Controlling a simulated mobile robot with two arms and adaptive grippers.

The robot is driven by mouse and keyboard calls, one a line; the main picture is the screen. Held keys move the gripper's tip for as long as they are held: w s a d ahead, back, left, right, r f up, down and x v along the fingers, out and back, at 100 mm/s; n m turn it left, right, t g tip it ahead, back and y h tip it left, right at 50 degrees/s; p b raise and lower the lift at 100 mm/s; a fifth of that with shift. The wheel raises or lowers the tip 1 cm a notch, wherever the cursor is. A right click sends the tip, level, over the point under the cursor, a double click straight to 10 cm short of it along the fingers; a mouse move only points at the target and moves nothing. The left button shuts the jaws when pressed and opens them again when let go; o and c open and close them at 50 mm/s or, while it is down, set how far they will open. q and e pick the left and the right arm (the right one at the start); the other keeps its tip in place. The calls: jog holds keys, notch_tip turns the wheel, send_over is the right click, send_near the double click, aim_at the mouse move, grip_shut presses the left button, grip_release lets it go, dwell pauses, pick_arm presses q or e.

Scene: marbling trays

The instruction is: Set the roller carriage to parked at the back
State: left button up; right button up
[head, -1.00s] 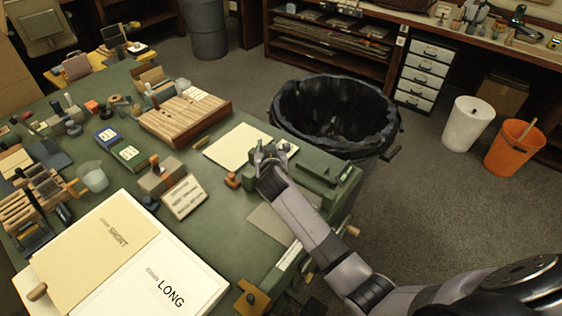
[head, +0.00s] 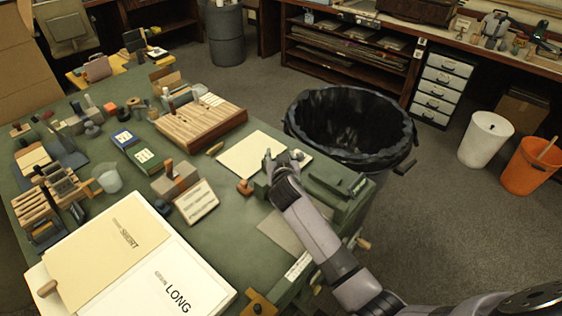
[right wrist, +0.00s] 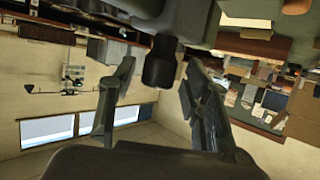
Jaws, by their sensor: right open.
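A green press-like machine (head: 350,212) stands at the table's right edge. A green block with a dark bar (head: 338,182) on top of it looks like the roller carriage; I cannot be sure, as my arm covers part of the machine. My right gripper (head: 284,156) is open at the left end of this block, above the edge of a cream sheet. In the right wrist view, a dark rounded knob or handle (right wrist: 160,65) shows between the spread fingers (right wrist: 158,85), with gaps on both sides. My left gripper is not in view.
The cream sheet (head: 245,157) lies beside the machine. A small orange-brown knob (head: 245,187) stands left of my gripper. A black-lined bin (head: 350,150) is close behind the machine.

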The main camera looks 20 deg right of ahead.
jog(key=v, duration=1.2)
jog(key=shift+w+f, duration=0.1)
jog(key=s+d+f+n+g+y, duration=0.1)
jog(key=s+f+n+g, duration=0.2)
jog(key=s, duration=0.7)
jog(key=s+f+g+y, duration=0.1)
jog(key=s+f+g, duration=0.3)
jog(key=s, duration=0.7)
jog(key=s+d+f+n+g+y, duration=0.1)
jog(key=s+f+n+g+y, duration=0.2)
jog(key=s, duration=0.7)
notch_tip(320, 180, down, 26)
jog(key=m+h, duration=0.1)
jog(key=s+d+f+g, duration=0.2)
jog(key=s+f, duration=1.5)
jog(key=s, duration=0.1)
jog(key=shift+d+h, duration=0.3)
jog(key=shift+d, duration=0.1)
